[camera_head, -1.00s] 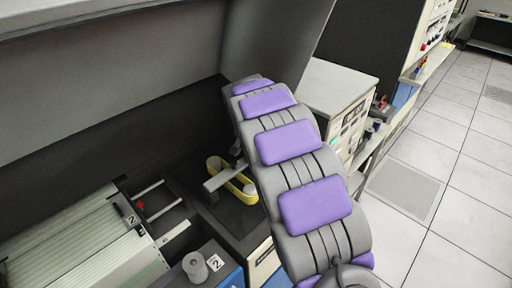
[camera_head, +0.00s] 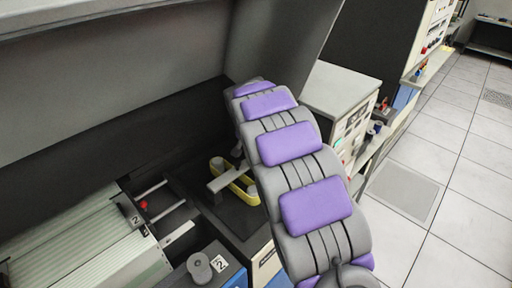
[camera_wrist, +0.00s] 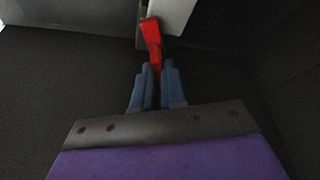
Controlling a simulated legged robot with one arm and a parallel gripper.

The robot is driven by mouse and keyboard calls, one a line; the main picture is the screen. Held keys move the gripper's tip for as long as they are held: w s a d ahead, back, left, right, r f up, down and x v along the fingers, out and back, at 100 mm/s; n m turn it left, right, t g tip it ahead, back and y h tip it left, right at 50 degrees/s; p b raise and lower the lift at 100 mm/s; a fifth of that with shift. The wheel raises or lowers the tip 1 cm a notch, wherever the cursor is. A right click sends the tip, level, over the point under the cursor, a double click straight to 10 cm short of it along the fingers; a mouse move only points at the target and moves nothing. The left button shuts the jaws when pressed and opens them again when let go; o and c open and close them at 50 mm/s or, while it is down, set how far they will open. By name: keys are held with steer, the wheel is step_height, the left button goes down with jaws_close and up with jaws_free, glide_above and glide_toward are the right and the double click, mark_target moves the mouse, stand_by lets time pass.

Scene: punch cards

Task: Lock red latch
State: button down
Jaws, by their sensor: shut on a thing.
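The red latch (camera_wrist: 152,40) shows in the wrist view at the top centre, a bright red bar hanging from a pale block. My gripper (camera_wrist: 157,70) is right below it, its two blue-grey fingers closed around the lower end of the red bar. In the head view, my purple-padded arm reaches into the dark recess and hides the gripper and the latch. A small red knob (camera_head: 144,205) shows at the left in the head view; I cannot tell if it belongs to the latch.
A ribbed pale tray (camera_head: 75,245) marked 2 lies at the lower left. A yellow loop (camera_head: 236,185) lies on the dark surface beside my arm. A grey spool (camera_head: 199,264) stands at the bottom. A cabinet (camera_head: 340,88) stands right of my arm. The tiled floor is clear.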

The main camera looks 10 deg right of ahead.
steer(key=shift+s+f, duration=0.1)
steer(key=shift+f, duration=0.15)
steer(key=shift+m, duration=0.3)
steer(key=m+g+h, duration=0.1)
steer(key=m, duration=0.2)
steer(key=shift+a+m+b, duration=0.1)
steer(key=shift+m+b, duration=0.2)
steer(key=shift+b, duration=0.1)
steer(key=shift+f+m+g, duration=0.1)
steer(key=shift+m+g, duration=0.3)
steer(key=c, duration=1.2)
jaws_free()
steer(key=shift+s, duration=0.1)
steer(key=shift+w+a, duration=0.15)
steer(key=shift+w, duration=0.15)
steer(key=p+v, duration=0.3)
steer(key=v, duration=1.4)
steer(key=shift+a, duration=0.45)
steer(key=shift+s, duration=0.15)
